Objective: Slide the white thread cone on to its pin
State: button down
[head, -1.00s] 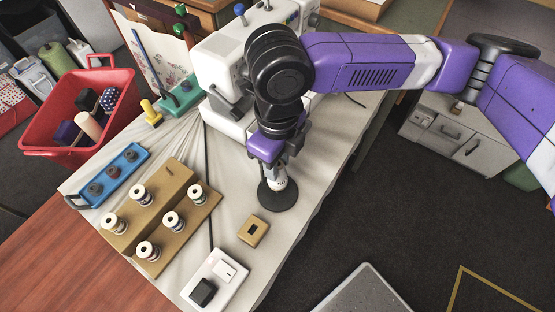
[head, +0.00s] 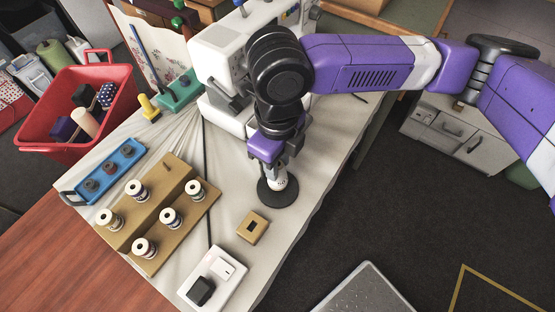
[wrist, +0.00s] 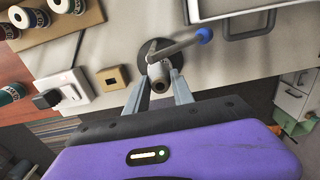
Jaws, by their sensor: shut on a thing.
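My gripper (head: 277,172) points down, its two fingers shut on the white thread cone (head: 279,183). In the wrist view the cone (wrist: 159,77) stands between the fingertips. A round black base (head: 277,196) lies directly under the cone; its rim also shows in the wrist view (wrist: 146,50). A grey rod with a blue tip (wrist: 204,35) rises beside the cone in the wrist view. The pin is not visible, hidden by the cone or gripper. I cannot tell whether the cone is around the pin or touching the base.
A white sewing machine (head: 222,45) stands close behind my gripper. A brown board (head: 155,208) with several spools and one bare peg (head: 168,166) is at left. A tan block (head: 252,226) and a white plate (head: 205,290) lie in front. A red basket (head: 100,139) is far left.

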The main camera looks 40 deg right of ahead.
jog(key=shift+f+b, duration=1.1)
jog(key=shift+f, duration=0.3)
jog(key=c, duration=1)
grip_release()
jog(key=shift+r, duration=0.1)
notch_tip(320, 180, up, 8)
jog(key=shift+f+p, duration=0.15)
jog(key=shift+p, duration=0.35)
